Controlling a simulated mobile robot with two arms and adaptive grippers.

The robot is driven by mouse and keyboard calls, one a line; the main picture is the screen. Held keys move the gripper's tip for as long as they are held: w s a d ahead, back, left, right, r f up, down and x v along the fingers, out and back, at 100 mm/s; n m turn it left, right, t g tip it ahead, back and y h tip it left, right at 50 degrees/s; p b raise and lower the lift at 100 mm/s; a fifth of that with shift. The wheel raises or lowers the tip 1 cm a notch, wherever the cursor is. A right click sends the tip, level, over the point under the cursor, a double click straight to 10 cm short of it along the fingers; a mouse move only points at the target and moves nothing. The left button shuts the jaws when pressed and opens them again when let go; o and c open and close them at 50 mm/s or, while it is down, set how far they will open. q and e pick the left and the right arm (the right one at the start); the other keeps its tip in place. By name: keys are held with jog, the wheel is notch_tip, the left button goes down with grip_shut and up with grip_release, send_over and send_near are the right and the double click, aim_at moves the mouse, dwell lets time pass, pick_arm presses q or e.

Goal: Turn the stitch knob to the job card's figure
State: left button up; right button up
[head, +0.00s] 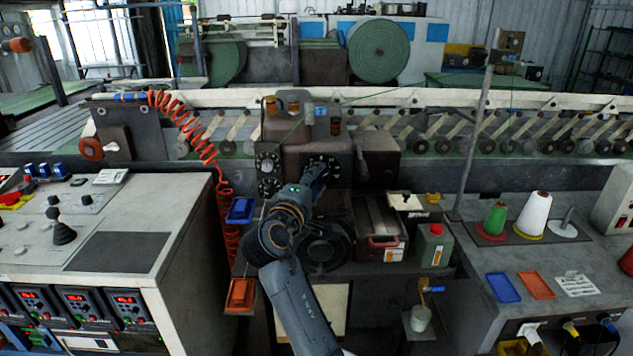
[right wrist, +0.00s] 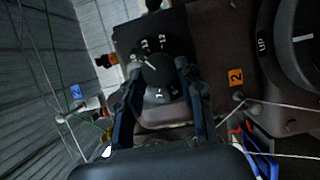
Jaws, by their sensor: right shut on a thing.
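The stitch knob (right wrist: 155,72) is dark and round, with a white pointer line, on a black dial (right wrist: 172,46) with white figures. The pointer is toward the upper left of the right wrist view, near a figure that looks like 13. My right gripper (right wrist: 158,68) is shut on the knob, one finger on each side. In the head view my right gripper (head: 316,174) reaches the brown sewing head and hides most of the knob. A printed white card (head: 576,285) lies on the right bench; its figures are too small to read. My left gripper is out of view.
A second large dial (right wrist: 303,38) marked UP and an orange tag (right wrist: 236,77) with a 2 are close by. Thread cones (head: 533,216) stand on the right bench. A red coiled hose (head: 200,140) hangs left of the sewing head.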

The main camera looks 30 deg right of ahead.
jog(key=shift+r+m+y+p, duration=0.2)
jog(key=shift+m+y+p, duration=0.3)
jog(key=shift+m, duration=1)
jog(key=shift+g, duration=0.3)
jog(key=o, duration=1.2)
jog(key=r, duration=0.5)
jog(key=w+r, duration=0.1)
jog(key=r, duration=0.1)
jog(key=shift+r, duration=0.3)
jog(key=shift+s+r, duration=0.2)
jog(key=shift+r, duration=0.4)
jog(key=shift+s+r, duration=0.2)
jog(key=shift+r, duration=0.35)
